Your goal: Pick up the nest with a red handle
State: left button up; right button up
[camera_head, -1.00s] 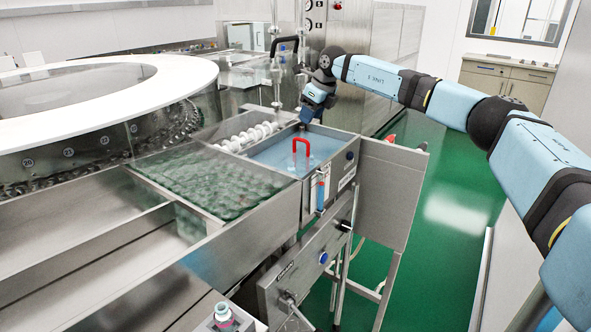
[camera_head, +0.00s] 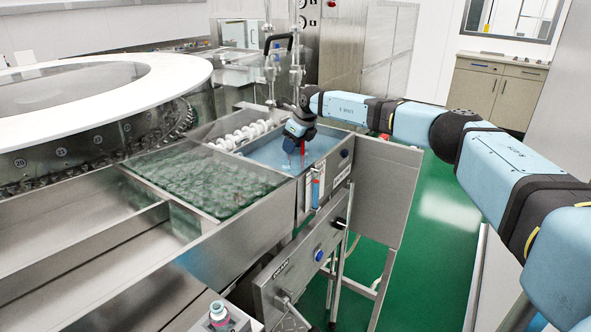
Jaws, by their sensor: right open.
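The red handle (camera_head: 303,148) of the nest shows as a thin red strip above the blue surface (camera_head: 327,146) in the metal basin at the machine's right end. Most of the handle is hidden behind my right gripper (camera_head: 294,163). The gripper points down over the basin, just left of the handle, and is open. I cannot tell whether its fingers are around the handle or only beside it. The nest's body is not clear to see. My left gripper is not in view.
The white ring of the washer (camera_head: 150,70) fills the left. Green floor (camera_head: 440,190) is clear at right.

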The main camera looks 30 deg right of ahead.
jog(key=shift+r, duration=0.1)
grip_shut()
jog(key=shift+r, duration=0.1)
